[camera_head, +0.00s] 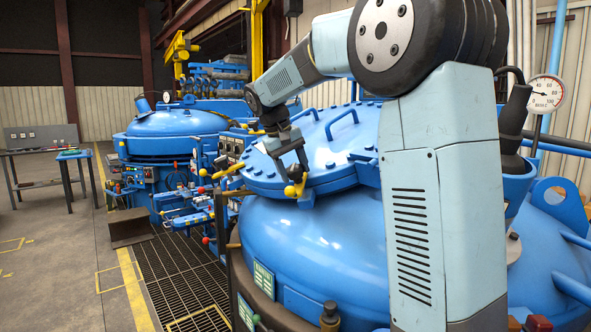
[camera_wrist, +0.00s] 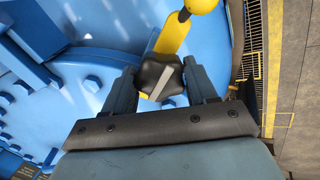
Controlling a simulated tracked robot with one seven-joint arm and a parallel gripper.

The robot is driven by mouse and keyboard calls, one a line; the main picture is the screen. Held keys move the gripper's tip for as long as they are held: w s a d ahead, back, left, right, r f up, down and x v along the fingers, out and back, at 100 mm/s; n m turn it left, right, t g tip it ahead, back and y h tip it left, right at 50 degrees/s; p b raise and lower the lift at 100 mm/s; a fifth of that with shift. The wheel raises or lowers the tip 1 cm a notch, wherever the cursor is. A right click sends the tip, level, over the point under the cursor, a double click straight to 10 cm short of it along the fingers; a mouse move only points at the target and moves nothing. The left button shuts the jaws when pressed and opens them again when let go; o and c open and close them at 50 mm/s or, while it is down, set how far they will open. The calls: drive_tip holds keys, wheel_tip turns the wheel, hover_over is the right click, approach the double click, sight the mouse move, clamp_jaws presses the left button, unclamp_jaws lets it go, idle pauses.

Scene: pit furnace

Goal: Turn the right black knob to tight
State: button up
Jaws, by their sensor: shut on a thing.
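The black knob (camera_wrist: 152,74) is a lobed knob with a pale grey stripe across it, in the upper middle of the wrist view. It sits on a yellow clamp arm (camera_wrist: 175,38). My gripper (camera_wrist: 158,72) has one finger on each side of the knob and is shut on it. In the head view, my gripper (camera_head: 287,165) points down at the near edge of the blue furnace lid (camera_head: 325,148), by a yellow ball-ended clamp (camera_head: 296,190). The knob is not clear in that view. I cannot read any tight mark.
A yellow ball (camera_wrist: 202,5) stands just beyond the knob. Another yellow clamp (camera_head: 228,171) lies left along the lid rim. Lid handles (camera_head: 341,124) rise behind my gripper. A second blue furnace (camera_head: 172,124) stands at the left, with floor grating (camera_head: 185,265) in front.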

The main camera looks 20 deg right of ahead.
drive_tip(key=shift+d, duration=0.1)
idle(0.3)
drive_tip(key=o, duration=1)
drive_tip(key=shift+s+r, duration=0.1)
drive_tip(key=shift+r, duration=0.05)
drive_tip(key=v, duration=1.3)
drive_tip(key=shift+r, duration=0.1)
